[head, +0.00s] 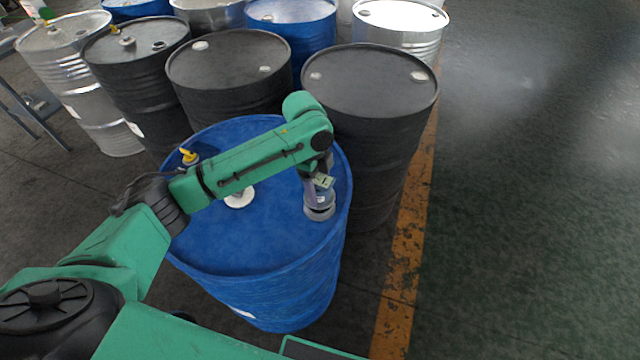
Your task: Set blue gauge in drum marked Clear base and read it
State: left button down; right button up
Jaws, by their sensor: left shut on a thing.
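A blue drum (250,245) stands upright in front of me. A pale round cap (240,198) is on its lid, partly behind my arm. No writing on any drum is legible, so I cannot tell which is marked Clear base. My left gripper (320,188) is over the right part of the blue lid. It is shut on a small grey-blue gauge (319,208) with a pale, display-like face, too small to read. The gauge is upright at the lid's right bung; I cannot tell whether it is seated there. My right gripper is not in view.
Black drums (370,85) (230,75) stand close behind the blue one. A yellow-topped fitting (189,156) rises at the blue lid's left rear. More steel and blue drums fill the back. An orange floor line (408,250) runs at right; the floor beyond is clear.

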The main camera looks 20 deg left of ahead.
pick_arm(q)
jog(key=shift+f, duration=0.1)
dwell(0.3)
jog(key=shift+f, duration=0.5)
jog(key=shift+f+p, duration=0.1)
jog(key=shift+p, duration=0.25)
jog(key=shift+f+b, duration=0.4)
jog(key=shift+f, duration=0.55)
grip_release()
